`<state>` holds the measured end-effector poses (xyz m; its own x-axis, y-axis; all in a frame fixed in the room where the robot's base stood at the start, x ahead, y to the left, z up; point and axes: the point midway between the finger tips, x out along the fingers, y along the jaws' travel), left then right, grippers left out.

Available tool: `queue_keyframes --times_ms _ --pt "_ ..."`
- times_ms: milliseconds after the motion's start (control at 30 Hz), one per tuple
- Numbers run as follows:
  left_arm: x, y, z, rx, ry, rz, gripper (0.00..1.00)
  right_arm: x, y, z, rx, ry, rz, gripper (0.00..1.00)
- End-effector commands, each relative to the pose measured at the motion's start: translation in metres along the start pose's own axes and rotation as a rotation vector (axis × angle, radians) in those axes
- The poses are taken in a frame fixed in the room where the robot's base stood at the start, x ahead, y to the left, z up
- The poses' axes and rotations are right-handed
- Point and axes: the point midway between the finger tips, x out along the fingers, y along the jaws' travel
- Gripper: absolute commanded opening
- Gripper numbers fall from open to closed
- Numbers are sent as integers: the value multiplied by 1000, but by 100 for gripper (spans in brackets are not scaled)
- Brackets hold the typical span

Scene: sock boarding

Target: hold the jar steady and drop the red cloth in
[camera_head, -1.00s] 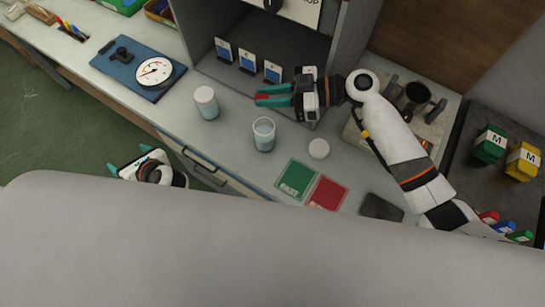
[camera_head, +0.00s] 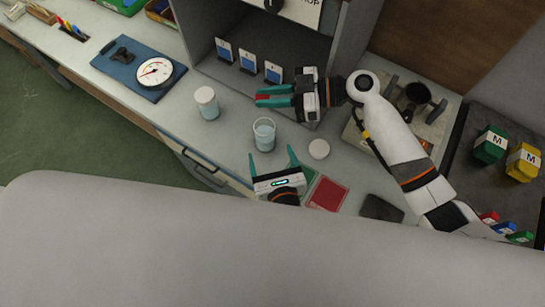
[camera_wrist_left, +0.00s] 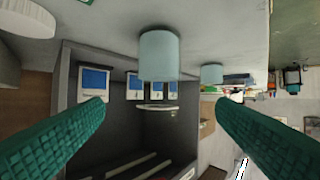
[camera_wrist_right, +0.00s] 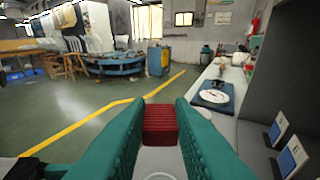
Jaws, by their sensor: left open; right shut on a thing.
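The open glass jar (camera_head: 264,134) stands upright on the bench with pale bluish contents. My left gripper (camera_head: 271,160) is open and empty, just on the near side of the jar, fingers toward it and apart from it. In the left wrist view the jar (camera_wrist_left: 159,55) shows ahead, between the open fingers (camera_wrist_left: 160,120). My right gripper (camera_head: 272,95) is shut on the red cloth (camera_head: 263,97), held on the far side of the jar, above the bench. The folded red cloth (camera_wrist_right: 160,124) shows between the fingers in the right wrist view.
A white-lidded jar (camera_head: 207,103) stands left of the open jar, and a round white lid (camera_head: 319,149) lies at its right. A red card (camera_head: 327,193) lies beside my left gripper. A grey cabinet (camera_head: 221,83) with blue-white cards stands behind. A gauge (camera_head: 155,72) sits at the left.

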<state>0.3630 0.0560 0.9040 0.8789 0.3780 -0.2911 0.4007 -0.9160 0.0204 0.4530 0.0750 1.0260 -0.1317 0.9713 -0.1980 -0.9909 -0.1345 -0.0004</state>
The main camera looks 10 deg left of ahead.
Motion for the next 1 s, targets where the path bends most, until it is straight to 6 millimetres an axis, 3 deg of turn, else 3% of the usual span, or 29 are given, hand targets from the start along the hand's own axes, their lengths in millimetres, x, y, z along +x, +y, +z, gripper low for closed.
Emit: queue_keyframes --times_ms 167,700,1000 --pt "12 2 4 28 -2 10 80 0 0 0 0 0 0 0" --pt "105 3 4 25 -3 9 80 0 0 0 0 0 0 0" --pt "118 2 5 24 -5 9 80 0 0 0 0 0 0 0"
